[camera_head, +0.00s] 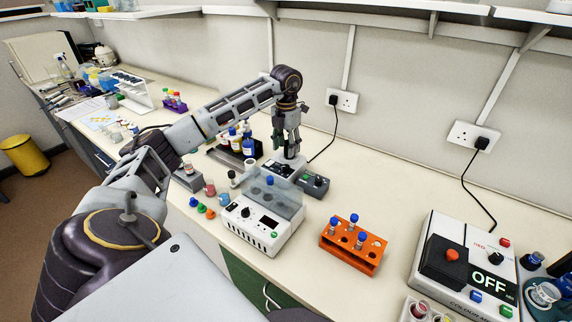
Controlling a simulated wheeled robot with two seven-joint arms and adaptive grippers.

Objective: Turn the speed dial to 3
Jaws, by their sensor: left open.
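My left gripper (290,154) points down, open, over a small grey device (284,169) with dark controls at the middle of the bench. Its fingers are around or just above the top of that device; I cannot tell whether they touch it. The speed dial's numbers are too small to read, and the fingers partly cover the device. In front of it stands a white device (262,230) with a clear lid, a black knob (245,212), a small dark display and a green button. My right gripper is not in view.
A small dark grey box (314,185) sits right of my left gripper. An orange rack (351,250) with blue-capped tubes stands at front right. A large device reading OFF (487,281) is at far right. Bottles (248,146) stand left of the gripper. Bench between rack and wall is clear.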

